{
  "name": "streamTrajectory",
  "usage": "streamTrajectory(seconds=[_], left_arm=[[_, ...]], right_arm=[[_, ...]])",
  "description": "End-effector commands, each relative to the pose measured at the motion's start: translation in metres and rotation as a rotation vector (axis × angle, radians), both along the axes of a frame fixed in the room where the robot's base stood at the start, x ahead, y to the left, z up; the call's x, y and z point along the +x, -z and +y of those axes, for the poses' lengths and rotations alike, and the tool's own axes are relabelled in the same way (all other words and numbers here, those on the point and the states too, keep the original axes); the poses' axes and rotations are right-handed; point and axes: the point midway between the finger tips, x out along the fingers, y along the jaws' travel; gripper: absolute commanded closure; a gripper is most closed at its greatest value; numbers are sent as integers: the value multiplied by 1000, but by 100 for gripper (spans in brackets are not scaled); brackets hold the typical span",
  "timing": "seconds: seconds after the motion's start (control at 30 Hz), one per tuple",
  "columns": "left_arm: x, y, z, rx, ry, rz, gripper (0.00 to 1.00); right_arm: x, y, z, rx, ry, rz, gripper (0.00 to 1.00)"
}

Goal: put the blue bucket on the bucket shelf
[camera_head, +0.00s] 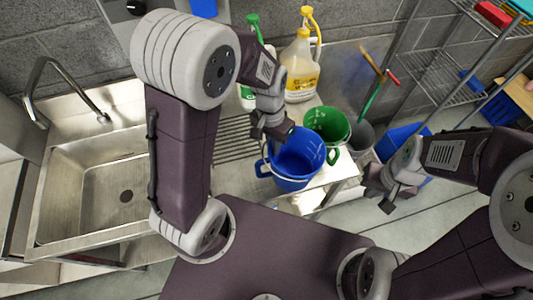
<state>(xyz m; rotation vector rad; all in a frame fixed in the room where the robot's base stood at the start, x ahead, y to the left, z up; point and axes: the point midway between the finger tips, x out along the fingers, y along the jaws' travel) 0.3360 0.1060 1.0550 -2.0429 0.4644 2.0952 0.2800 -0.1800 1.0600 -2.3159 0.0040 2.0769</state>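The blue bucket (292,165) stands upright at the right end of the steel counter, with its pale wire handle hanging over its front. My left gripper (276,133) is at the bucket's back-left rim, pointing down. Its fingertips overlap the rim in the picture, and I cannot tell whether they grip it. My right gripper (380,194) is to the right of the bucket, apart from it, over the floor, with its fingers spread and nothing between them. A wire shelf rack (440,78) stands at the back right; I cannot tell whether it is the bucket shelf.
A green bucket (328,124) stands close behind and right of the blue one. A yellow-labelled jug (300,68) and a green-capped bottle (250,92) stand behind. A grey bucket (360,138) and a blue bin (402,138) are farther right. A sink (95,195) is at left.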

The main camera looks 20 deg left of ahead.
Motion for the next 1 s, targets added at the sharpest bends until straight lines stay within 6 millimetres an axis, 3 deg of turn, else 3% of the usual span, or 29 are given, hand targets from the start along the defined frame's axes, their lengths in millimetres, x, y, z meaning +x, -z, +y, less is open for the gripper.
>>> streamTrajectory(seconds=[0.1, 0.3, 0.5, 0.73, 1.0], left_arm=[[16, 19, 31, 1, -9, 6, 100], [36, 42, 64, 1, -4, 1, 100], [39, 49, 69, -1, 0, 1, 100], [39, 84, 69, 0, -1, 2, 100], [40, 87, 69, 0, 0, -1, 100]], right_arm=[[0, -6, 0, 0, 0, 0, 100], [0, -11, 0, 0, 0, -1, 100], [0, -11, 0, 0, 0, 0, 100], [0, -16, 0, 0, 0, 0, 100], [0, -15, 0, 0, 0, -1, 100]])
